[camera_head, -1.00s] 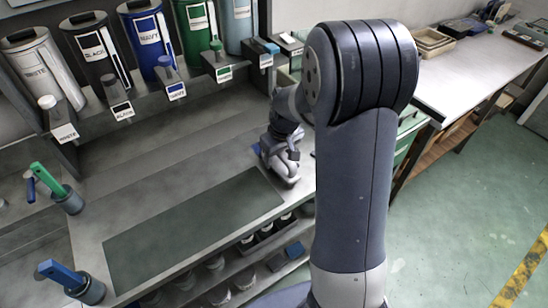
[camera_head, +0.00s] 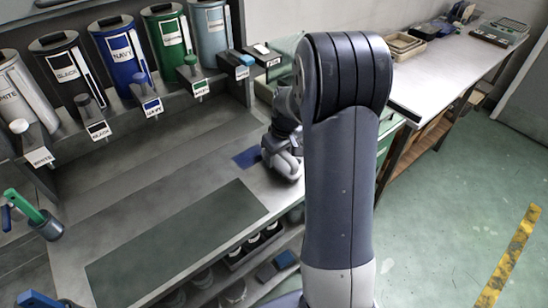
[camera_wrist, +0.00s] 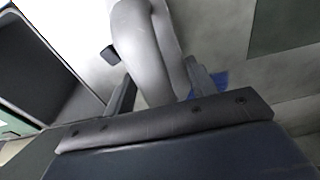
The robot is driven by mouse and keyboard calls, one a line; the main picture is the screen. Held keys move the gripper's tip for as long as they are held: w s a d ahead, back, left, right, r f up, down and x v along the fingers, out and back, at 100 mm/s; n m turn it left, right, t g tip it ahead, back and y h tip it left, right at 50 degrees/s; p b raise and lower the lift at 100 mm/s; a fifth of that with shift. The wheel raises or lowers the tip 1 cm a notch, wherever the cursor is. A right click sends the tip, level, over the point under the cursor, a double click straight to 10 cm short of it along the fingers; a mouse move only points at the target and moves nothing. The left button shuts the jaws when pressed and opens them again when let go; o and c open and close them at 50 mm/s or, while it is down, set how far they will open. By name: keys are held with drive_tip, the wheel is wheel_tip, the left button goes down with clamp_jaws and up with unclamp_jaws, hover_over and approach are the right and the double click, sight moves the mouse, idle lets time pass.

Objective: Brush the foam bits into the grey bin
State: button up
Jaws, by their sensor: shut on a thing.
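My gripper (camera_head: 284,150) is low over the right end of the grey bench (camera_head: 180,165), past the dark green mat (camera_head: 180,240). In the wrist view my gripper (camera_wrist: 162,92) has its two dark fingers on either side of a pale grey, rounded, creased thing (camera_wrist: 150,45) and is shut on it. Its far end is cut off by the top of that view, so I cannot tell whether it is a brush. I make out no foam bits.
A blue patch (camera_head: 247,157) lies on the bench just left of my gripper. White, black, navy and green canisters line the back. A cup with green and blue handles (camera_head: 47,228) stands at left. A dark open box (camera_wrist: 50,70) shows at left in the wrist view.

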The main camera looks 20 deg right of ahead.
drive_tip(key=shift+w+d+p, duration=0.2)
drive_tip(key=shift+w+d, duration=0.4)
drive_tip(key=shift+d, duration=1.3)
drive_tip(key=shift+w+d+p, duration=0.15)
drive_tip(key=shift+w+d, duration=0.5)
drive_tip(key=shift+d, duration=1.25)
drive_tip(key=shift+w+d+p, duration=0.2)
drive_tip(key=shift+w+d, duration=0.4)
drive_tip(key=shift+d, duration=1.3)
drive_tip(key=shift+w+r+p, duration=0.1)
drive_tip(key=shift+r+p, duration=2.8)
drive_tip(key=shift+r, duration=1.85)
drive_tip(key=c, duration=0.4)
